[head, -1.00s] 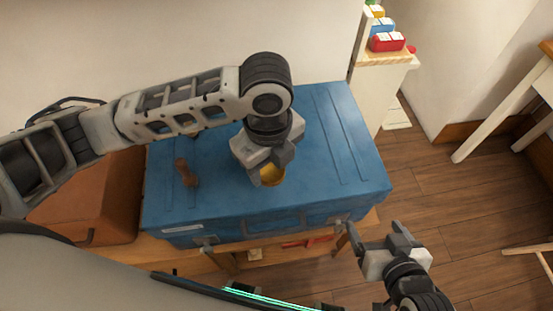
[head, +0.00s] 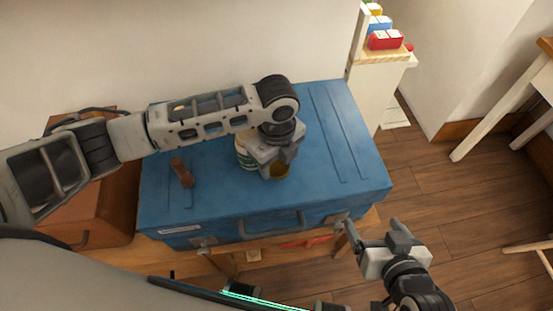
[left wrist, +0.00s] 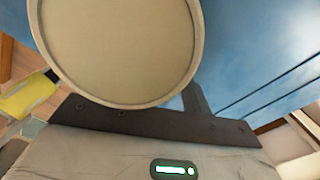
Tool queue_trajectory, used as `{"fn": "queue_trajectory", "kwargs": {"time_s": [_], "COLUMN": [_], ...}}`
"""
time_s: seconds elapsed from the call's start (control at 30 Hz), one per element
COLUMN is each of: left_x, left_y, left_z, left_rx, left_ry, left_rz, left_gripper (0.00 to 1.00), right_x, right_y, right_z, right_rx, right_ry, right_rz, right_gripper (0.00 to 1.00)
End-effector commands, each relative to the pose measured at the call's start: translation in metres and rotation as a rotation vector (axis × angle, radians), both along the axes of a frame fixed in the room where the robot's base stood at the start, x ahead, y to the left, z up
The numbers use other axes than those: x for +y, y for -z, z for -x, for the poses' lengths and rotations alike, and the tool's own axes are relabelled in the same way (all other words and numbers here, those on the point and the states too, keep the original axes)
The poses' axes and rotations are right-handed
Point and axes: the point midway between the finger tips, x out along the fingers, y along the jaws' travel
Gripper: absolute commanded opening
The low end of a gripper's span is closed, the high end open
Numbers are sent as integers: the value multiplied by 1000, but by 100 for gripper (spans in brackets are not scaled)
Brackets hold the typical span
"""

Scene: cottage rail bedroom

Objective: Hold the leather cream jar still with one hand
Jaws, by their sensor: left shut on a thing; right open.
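My left gripper reaches down over the blue chest (head: 330,135) and is shut on the jar. The gripper hides the jar's upper part. In the left wrist view a pale beige round top (left wrist: 120,45) fills the upper middle, close to the camera; I cannot tell for certain which container it belongs to. My right gripper (head: 374,232) is open and empty, past the chest's front right corner.
A white container with green bands (head: 244,153) stands just left of my left gripper. A brown wooden piece (head: 182,172) lies on the chest's left part. A brown case (head: 105,205) is at the left. A shelf with coloured blocks (head: 385,40) stands behind. The chest's right side is clear.

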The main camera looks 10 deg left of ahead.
Motion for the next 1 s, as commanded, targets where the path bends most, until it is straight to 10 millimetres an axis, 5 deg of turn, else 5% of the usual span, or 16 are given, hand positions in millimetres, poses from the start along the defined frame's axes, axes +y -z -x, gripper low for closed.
{"fn": "queue_trajectory", "kwargs": {"time_s": [0.13, 0.17, 0.23, 0.63, 1.0], "left_x": [0, 0, 0, 0, -1], "left_y": [3, 3, 3, -6, -81], "left_z": [0, 0, 0, 0, -1], "left_rx": [1, 1, 0, -2, -3], "left_ry": [0, 0, 0, -1, 0], "left_rz": [-1, -1, 0, 1, 2], "left_gripper": [22, 52, 71, 71, 71], "right_x": [-1, -1, -1, -1, -2], "right_y": [1, 2, 2, 3, 1], "right_z": [1, 1, 1, 2, 4], "right_rx": [2, 3, 4, 8, 18], "right_ry": [-2, -2, -2, -2, -5], "right_rz": [3, 3, 4, 6, 18], "right_gripper": [80, 80, 80, 80, 80]}}
